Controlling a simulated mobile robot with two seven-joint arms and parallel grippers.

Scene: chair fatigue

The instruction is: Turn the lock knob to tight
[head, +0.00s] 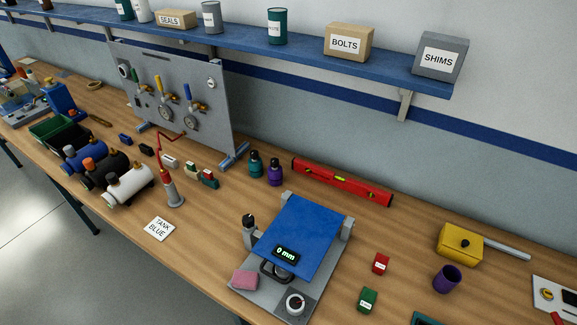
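A grey test fixture (258,298) with a tilted-looking blue plate (302,232) stands on the wooden bench, right of centre. A small display (286,254) on it reads "0 mm". A black-topped knob (248,219) sits on a grey post at the fixture's left side. Neither of my grippers is in view.
A pink sponge-like block (245,280) lies on the fixture's front left. A red level (341,182) lies behind. Small red (380,264) and green (367,300) blocks, a purple cup (447,279) and a yellow box (460,244) are to the right. Bare bench lies left of the fixture.

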